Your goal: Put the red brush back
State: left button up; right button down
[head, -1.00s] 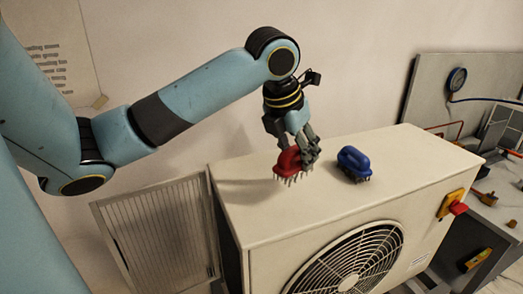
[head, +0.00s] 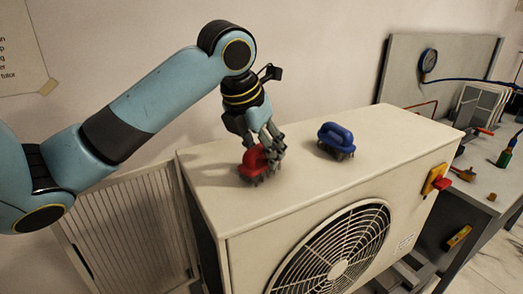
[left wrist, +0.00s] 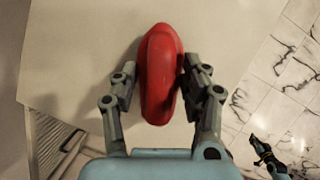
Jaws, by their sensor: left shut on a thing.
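The red brush (head: 252,163) is at the left part of the top of the white fan unit (head: 330,207), bristles down. Its bristles are at or just above the top; I cannot tell if they touch. My left gripper (head: 266,150) is shut on the brush's handle from above. In the left wrist view the red brush (left wrist: 160,75) lies between the two fingers (left wrist: 160,88). A blue brush (head: 336,140) stands on the unit's top to the right of the red one.
A slatted panel (head: 128,225) leans at the unit's left side. A red knob on a yellow plate (head: 437,181) is on the unit's front right. A grey bench with a gauge (head: 429,60) and tools stands at right. The unit's top is clear behind and right of the brushes.

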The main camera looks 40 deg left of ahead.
pick_arm(q)
jog(key=o, duration=0.9)
jog(key=shift+o, duration=0.7)
pick_arm(e)
jog(key=shift+s+d, duration=0.25)
jog(key=shift+d, duration=0.35)
pick_arm(q)
jog(key=v, duration=1.1)
jog(key=shift+w+r, duration=0.1)
jog(key=shift+r, duration=0.1)
jog(key=shift+s+r, duration=0.2)
jog(key=shift+r, duration=0.15)
pick_arm(e)
jog(key=shift+w+a, duration=0.15)
jog(key=shift+a, duration=0.1)
pick_arm(q)
jog(key=shift+f, duration=0.1)
pick_arm(e)
jog(key=shift+d, duration=0.1)
